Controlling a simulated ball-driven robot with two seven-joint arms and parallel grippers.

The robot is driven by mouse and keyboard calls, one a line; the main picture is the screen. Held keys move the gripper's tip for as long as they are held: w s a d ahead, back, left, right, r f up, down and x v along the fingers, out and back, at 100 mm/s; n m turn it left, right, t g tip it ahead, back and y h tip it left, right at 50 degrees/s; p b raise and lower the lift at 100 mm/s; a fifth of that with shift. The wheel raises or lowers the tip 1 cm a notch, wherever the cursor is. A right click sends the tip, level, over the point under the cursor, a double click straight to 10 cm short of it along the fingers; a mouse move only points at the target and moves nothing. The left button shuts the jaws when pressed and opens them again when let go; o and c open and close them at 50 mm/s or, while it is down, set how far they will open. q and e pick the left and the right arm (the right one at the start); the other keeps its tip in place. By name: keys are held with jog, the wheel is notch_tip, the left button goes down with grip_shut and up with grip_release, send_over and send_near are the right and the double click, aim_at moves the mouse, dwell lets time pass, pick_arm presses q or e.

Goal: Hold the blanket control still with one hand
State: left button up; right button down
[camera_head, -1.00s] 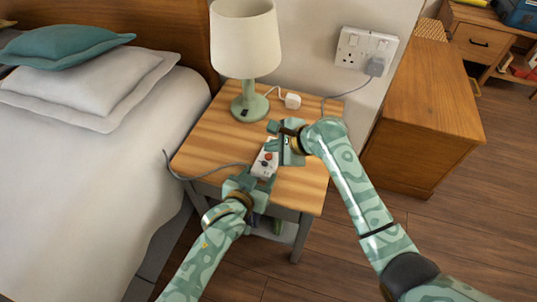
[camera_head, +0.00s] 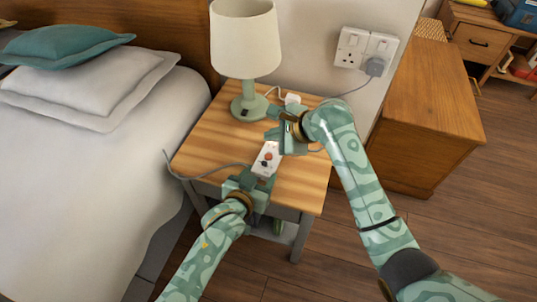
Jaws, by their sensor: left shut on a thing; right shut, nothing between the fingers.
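The blanket control (camera_head: 267,157), a small white box with a red-orange button and dark marks, lies on the wooden bedside table (camera_head: 205,143). A grey cable runs from it to the left towards the bed. My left gripper (camera_head: 257,176) is shut on the control's near end and hides that end.
A lamp (camera_head: 246,45) with a green base stands at the table's back. A white plug (camera_head: 292,99) lies near it. A wall socket (camera_head: 366,50) holds a grey plug with a cable. The bed (camera_head: 100,190) is left; a wooden cabinet (camera_head: 425,110) is right.

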pick_arm(q)
jog(key=o, duration=1.1)
jog(key=shift+o, duration=0.2)
